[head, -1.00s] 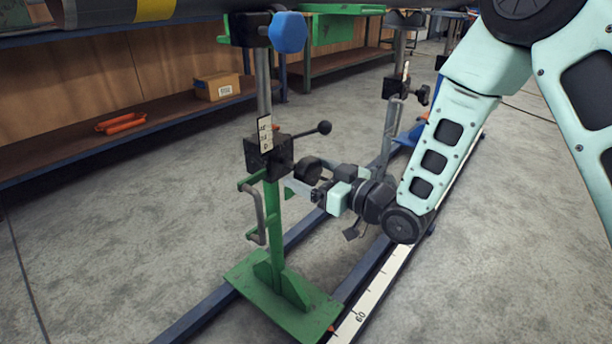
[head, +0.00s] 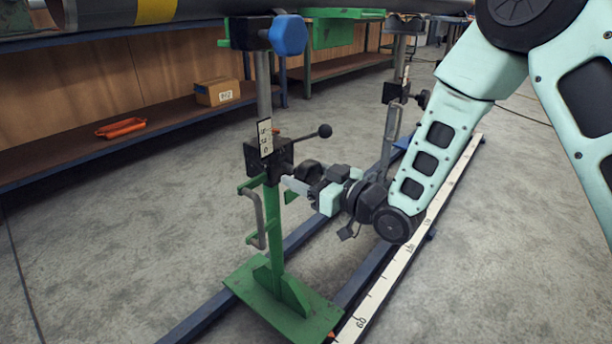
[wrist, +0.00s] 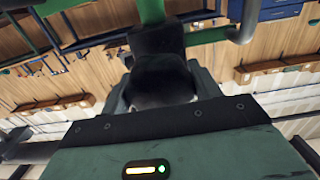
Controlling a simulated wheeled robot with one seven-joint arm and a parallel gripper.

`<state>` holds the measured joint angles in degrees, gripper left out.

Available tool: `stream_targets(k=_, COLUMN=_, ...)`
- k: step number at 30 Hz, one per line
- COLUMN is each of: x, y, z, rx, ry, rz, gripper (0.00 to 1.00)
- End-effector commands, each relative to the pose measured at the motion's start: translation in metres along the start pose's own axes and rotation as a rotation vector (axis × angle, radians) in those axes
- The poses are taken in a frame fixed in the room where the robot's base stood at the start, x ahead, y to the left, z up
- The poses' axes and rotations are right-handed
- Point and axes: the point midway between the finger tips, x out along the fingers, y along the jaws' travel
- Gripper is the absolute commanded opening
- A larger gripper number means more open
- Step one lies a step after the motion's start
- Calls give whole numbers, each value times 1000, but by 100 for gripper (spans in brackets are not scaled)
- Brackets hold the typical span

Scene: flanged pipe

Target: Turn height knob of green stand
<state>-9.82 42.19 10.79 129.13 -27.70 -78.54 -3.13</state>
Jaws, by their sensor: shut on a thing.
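The green stand (head: 273,230) stands upright on a green foot plate, with a black clamp block (head: 262,158) and a small white scale on its post. The black height knob (head: 309,170) is on the right side of that block. My gripper (head: 301,181) reaches in from the right and is shut on the knob. In the wrist view the rounded black knob (wrist: 162,80) sits between the fingers, with the black block (wrist: 155,40) and green post behind it. The finger contact is partly hidden.
A black ball-ended lever (head: 324,131) sticks out above my gripper. A grey handle (head: 258,217) is on the post. A blue clamp knob (head: 287,35) and a large pipe (head: 110,14) are overhead. A second stand (head: 391,130) is behind. A floor rail with a scale (head: 405,255) runs alongside.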

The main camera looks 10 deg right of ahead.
Motion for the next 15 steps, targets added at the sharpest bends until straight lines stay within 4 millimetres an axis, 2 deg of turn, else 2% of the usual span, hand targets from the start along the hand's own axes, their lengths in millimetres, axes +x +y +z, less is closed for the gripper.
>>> stream_targets(k=15, x=0, y=0, z=3, rx=-357, ry=1, rz=-1, gripper=39)
